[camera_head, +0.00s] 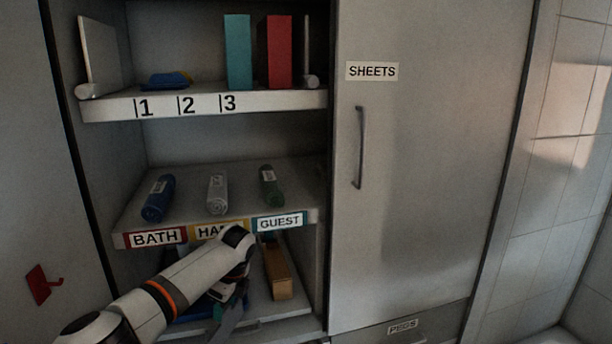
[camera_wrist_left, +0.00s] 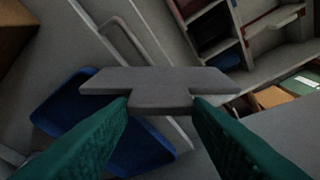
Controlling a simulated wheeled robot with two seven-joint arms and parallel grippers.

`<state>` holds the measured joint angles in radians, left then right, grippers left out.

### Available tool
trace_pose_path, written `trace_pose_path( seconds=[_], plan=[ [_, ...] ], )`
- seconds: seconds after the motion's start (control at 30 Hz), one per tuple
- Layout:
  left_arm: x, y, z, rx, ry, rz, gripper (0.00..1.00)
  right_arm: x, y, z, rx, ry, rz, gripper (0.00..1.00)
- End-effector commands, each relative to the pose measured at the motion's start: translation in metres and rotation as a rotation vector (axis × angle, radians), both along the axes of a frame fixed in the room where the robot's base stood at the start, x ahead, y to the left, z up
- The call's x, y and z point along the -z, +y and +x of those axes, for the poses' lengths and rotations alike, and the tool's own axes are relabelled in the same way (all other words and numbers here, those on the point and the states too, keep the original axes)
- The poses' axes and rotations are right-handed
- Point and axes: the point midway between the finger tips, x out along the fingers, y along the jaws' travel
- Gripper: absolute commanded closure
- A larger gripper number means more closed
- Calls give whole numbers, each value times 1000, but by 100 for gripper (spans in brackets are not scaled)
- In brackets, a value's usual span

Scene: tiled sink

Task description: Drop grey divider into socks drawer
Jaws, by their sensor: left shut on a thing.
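The grey divider (camera_wrist_left: 158,84) is a flat T-shaped piece, seen large in the left wrist view. My left gripper (camera_wrist_left: 162,106) is shut on its narrow stem, with one green finger on each side. In the head view my left gripper (camera_head: 228,296) is low in the open cabinet, in front of the bottom shelf and below the labelled middle shelf. No drawer with a socks label can be made out in either view. My right gripper is not in view.
The middle shelf (camera_head: 232,180) holds three rolled items, just above my left gripper. A wooden box (camera_head: 277,268) stands right of it. The closed SHEETS door (camera_head: 430,170) and a PEGS drawer (camera_head: 403,327) are farther right. A blue thing (camera_wrist_left: 75,110) lies behind the divider.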

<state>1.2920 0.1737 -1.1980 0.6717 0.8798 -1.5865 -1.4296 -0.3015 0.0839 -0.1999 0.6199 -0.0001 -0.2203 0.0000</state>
Motion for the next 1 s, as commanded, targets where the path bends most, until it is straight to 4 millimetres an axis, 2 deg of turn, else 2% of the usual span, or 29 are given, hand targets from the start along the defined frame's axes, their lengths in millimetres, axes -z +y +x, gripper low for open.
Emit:
trace_pose_path(
  seconds=[0.27,0.3,0.4,0.43,0.77,0.87,1.0],
  plan=[
    [1,0,0,-1,0,0,90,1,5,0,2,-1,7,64],
    [1,0,0,-1,0,0,49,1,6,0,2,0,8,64],
    [1,0,0,-1,0,0,33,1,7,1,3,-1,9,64],
    [1,0,0,-1,0,0,30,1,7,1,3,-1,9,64],
    [-2,-1,0,0,-1,-1,30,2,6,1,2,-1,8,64],
    [-12,-4,-1,2,-1,-1,30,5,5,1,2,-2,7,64],
    [-38,-11,-3,1,-4,-2,30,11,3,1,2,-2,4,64]
  ],
)
